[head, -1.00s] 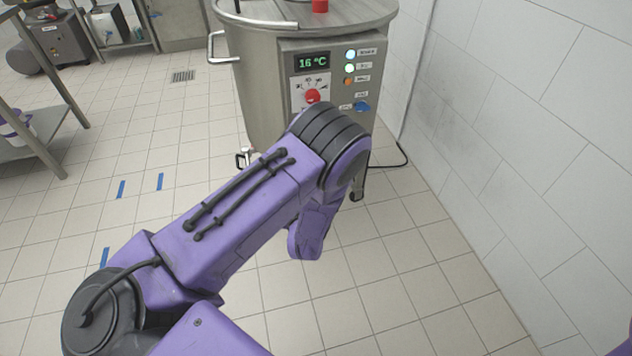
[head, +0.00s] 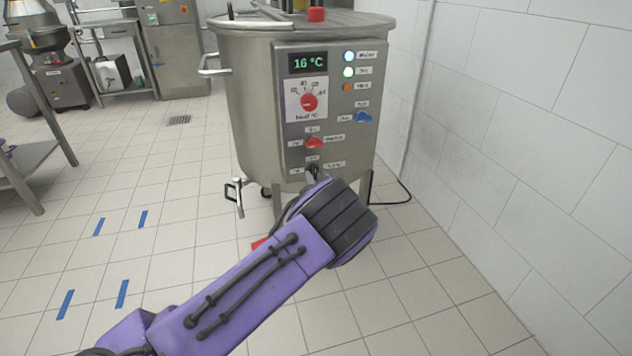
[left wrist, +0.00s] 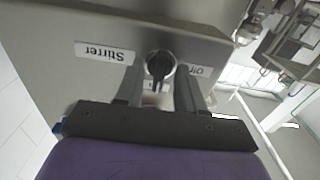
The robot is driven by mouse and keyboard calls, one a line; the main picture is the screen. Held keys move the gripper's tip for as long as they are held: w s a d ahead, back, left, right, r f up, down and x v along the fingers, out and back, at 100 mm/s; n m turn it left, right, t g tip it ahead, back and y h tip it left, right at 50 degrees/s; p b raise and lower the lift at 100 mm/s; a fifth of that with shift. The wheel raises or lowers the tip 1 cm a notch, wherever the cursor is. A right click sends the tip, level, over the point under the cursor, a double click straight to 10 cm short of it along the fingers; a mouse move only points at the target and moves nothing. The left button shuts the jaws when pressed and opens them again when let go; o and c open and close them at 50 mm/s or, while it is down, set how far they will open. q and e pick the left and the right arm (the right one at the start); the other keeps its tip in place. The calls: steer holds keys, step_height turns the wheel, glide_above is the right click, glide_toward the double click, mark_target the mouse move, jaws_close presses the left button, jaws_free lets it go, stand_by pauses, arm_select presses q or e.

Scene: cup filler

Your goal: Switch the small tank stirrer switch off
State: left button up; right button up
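The small tank (head: 245,100) is a steel vessel with a control panel. The stirrer switch (left wrist: 160,65) is a small black knob, between an upside-down "Stirrer" label (left wrist: 107,52) and a partly hidden label (left wrist: 198,71) in the left wrist view. In the head view it is low on the panel (head: 313,169). My left gripper (left wrist: 160,84) is open, its fingers on either side of the knob; I cannot tell whether they touch it. The knob's handle looks roughly upright; its setting is unclear. In the head view my wrist hides most of the gripper. My right gripper is out of view.
The panel also has a 16 °C display (head: 308,63), a red heat dial (head: 309,102), a red switch (head: 315,143), a blue switch (head: 363,117) and lamps. A tap (head: 237,195) sticks out at lower left. A tiled wall (head: 520,130) closes the right side; floor at left is open.

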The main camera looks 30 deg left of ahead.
arm_select(q)
steer(key=shift+w+a, duration=0.2)
steer(key=shift+a, duration=0.05)
steer(key=shift+c, duration=0.3)
jaws_close()
